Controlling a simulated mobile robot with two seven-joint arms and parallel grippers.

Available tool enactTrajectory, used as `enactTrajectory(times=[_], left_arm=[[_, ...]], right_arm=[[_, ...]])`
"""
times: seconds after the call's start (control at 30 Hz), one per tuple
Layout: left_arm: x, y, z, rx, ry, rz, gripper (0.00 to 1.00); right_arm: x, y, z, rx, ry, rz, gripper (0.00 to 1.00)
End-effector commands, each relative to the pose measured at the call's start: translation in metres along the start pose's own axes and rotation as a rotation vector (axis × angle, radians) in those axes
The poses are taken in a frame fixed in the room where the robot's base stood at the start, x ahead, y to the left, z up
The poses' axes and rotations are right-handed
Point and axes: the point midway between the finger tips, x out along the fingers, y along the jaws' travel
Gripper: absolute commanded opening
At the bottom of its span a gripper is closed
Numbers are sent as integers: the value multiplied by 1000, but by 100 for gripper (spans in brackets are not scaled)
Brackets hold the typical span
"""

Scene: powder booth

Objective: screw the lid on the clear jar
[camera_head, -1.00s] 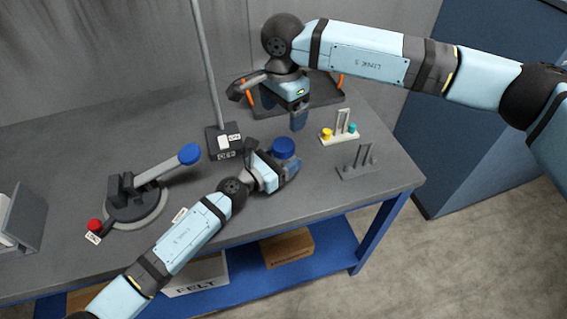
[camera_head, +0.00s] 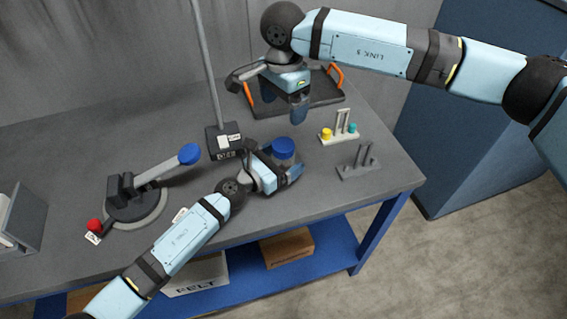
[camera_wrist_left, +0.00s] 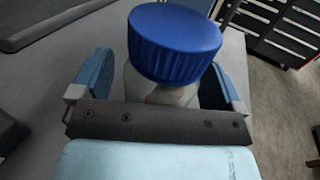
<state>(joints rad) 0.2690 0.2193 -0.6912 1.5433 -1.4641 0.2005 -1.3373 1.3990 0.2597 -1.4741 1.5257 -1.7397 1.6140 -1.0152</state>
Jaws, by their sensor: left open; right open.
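The blue lid (camera_head: 284,147) sits on top of the clear jar (camera_head: 286,161), which stands upright on the bench. In the left wrist view the ribbed blue lid (camera_wrist_left: 175,45) is on the jar body (camera_wrist_left: 163,92). I cannot tell how tightly it is seated. My left gripper (camera_head: 275,160) is open, with a finger on each side of the jar and gaps visible in the left wrist view. Part of the jar is hidden by this gripper. My right gripper (camera_head: 284,100) is open and empty, raised behind the jar and clear of the lid.
A dark tray with orange handles (camera_head: 322,102) lies behind the jar. A light rack with yellow and teal pieces (camera_head: 338,138) and a grey rack (camera_head: 358,170) stand to the right. A black-based pole (camera_head: 224,141) and a blue-knobbed lever device (camera_head: 135,205) are left.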

Motion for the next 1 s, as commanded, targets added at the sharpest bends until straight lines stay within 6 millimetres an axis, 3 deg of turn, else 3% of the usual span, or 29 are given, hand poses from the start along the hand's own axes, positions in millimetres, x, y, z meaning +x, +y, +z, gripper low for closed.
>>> enactTrajectory(times=[0.6, 0.8, 1.0], left_arm=[[-120, 0, -2, 1, 2, 1, 93], [-133, 0, -1, 0, 1, 0, 93], [-134, 0, 0, 0, 0, 0, 93]], right_arm=[[15, 0, 0, 0, 0, 0, 85], [17, 0, 0, 0, 0, 0, 85], [17, 0, 0, 0, 0, 0, 85]])
